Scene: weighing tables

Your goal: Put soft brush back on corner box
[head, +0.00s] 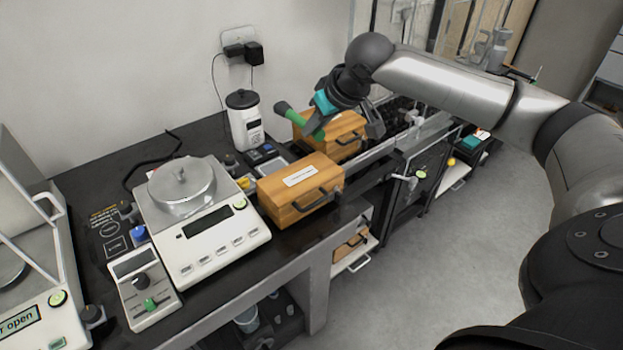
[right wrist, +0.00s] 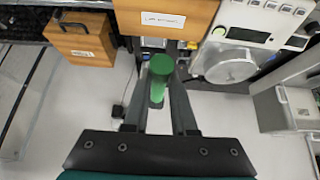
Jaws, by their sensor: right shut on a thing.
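The soft brush (head: 293,116), green with a darker green end, is held tilted by my right gripper (head: 322,124) above the rear of the bench. In the right wrist view the green brush (right wrist: 160,78) sits between the two fingers of my right gripper (right wrist: 159,88), which is shut on it. Below the gripper in the head view is a rear wooden box (head: 345,125), partly hidden by the gripper and brush. A nearer wooden box (head: 295,203) with a label and dark handle stands in front of it. I cannot tell which is the corner box. My left gripper is out of view.
A balance (head: 205,235) with a round metal pan stands left of the nearer box. A white canister (head: 245,125) stands near the wall beside the rear box. Another balance is at the far left. The grey floor (head: 440,260) on the right is open.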

